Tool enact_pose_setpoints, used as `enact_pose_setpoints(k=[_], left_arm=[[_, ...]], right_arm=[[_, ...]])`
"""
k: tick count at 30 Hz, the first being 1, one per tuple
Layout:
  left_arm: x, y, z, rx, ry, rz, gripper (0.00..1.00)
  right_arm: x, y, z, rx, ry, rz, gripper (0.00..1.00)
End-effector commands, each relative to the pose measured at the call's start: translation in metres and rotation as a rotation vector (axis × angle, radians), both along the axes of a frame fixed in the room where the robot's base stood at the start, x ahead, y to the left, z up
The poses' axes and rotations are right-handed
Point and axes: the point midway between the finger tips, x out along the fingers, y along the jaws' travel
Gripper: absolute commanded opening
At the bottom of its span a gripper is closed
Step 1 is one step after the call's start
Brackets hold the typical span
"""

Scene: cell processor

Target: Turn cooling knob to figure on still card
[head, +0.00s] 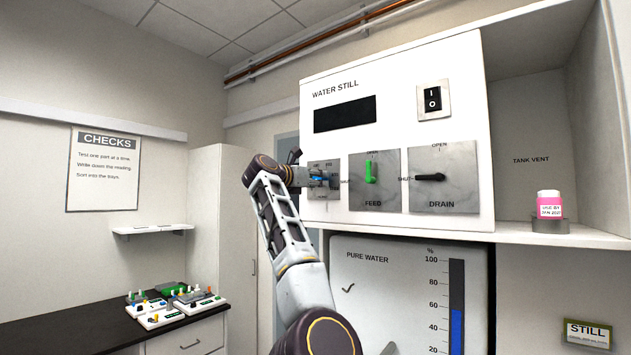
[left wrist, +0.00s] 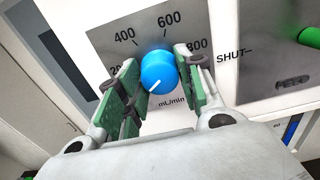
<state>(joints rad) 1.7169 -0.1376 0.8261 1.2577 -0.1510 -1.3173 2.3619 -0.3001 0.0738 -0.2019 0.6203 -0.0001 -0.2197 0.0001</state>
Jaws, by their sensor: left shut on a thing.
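The blue cooling knob (left wrist: 158,72) sits on a grey dial plate (left wrist: 118,45) marked 400, 600, 800 and mL/min in the left wrist view. Its white pointer line aims down and to the left in that picture, away from the 600 mark. My left gripper (left wrist: 158,80) is shut on the knob, one green-padded finger on each side. In the head view the left gripper (head: 318,180) is at the leftmost plate of the water still (head: 398,100) and covers most of the knob. The still card (head: 587,334) is at the lower right; its small print is too small to read. My right gripper is not in view.
The green feed handle (head: 370,172) and black drain handle (head: 430,178) are just right of the knob. A pure water gauge (head: 456,300) is below. A pink bottle (head: 550,204) stands on the right shelf. Small parts trays (head: 175,305) lie on the left counter.

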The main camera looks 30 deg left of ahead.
Motion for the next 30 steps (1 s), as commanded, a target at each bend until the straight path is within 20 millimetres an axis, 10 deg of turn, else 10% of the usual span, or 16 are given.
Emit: enact_pose_setpoints(k=[30], left_arm=[[0.0001, 0.0016, -0.0008, 0.783, -0.06, 0.001, 0.13]], right_arm=[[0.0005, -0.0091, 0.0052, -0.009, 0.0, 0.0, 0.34]])
